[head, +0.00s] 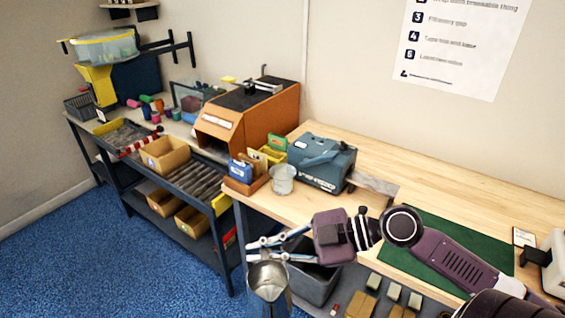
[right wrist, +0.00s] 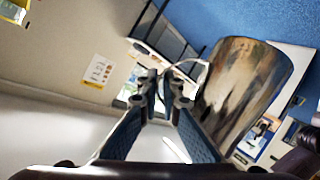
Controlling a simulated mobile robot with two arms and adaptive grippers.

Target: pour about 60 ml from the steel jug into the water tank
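The steel jug (head: 268,287) is in front of the bench at the bottom of the head view, roughly upright with its mouth up; its contents are not visible. My right gripper (head: 262,250) is at the jug's rim and handle side. In the right wrist view the fingers (right wrist: 168,92) are close together on the thin handle, with the jug (right wrist: 245,85) beside them. A small clear tub (head: 283,180), probably the water tank, stands on the bench's left corner, beside a teal machine (head: 322,160). The jug is apart from it, lower and nearer. My left gripper is not in view.
A wooden organiser (head: 247,182) with small boxes stands left of the tub. A dark bin (head: 315,284) sits below the bench edge behind the jug. A green mat (head: 440,240) lies on the bench. An orange machine (head: 250,115) and roller conveyor are further left.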

